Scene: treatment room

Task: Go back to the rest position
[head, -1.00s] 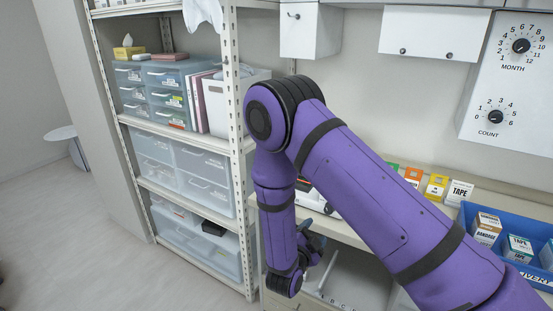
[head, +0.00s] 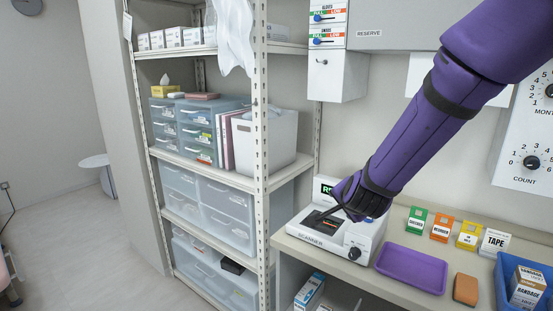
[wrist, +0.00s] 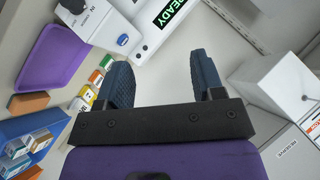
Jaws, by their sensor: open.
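My purple arm comes down from the upper right in the head view. My gripper (head: 347,205) is at its lower end, in front of the white scanner (head: 362,240) in the picture and hiding part of it. In the wrist view my gripper (wrist: 165,68) has its two dark blue fingers wide apart with nothing between them. The scanner also shows in the wrist view (wrist: 146,38), beyond the fingers, with a green READY display. I cannot tell the exact gap between gripper and scanner.
A metal shelf (head: 262,160) with drawers stands left. A white wall box (head: 338,76) hangs above. Open floor lies far left.

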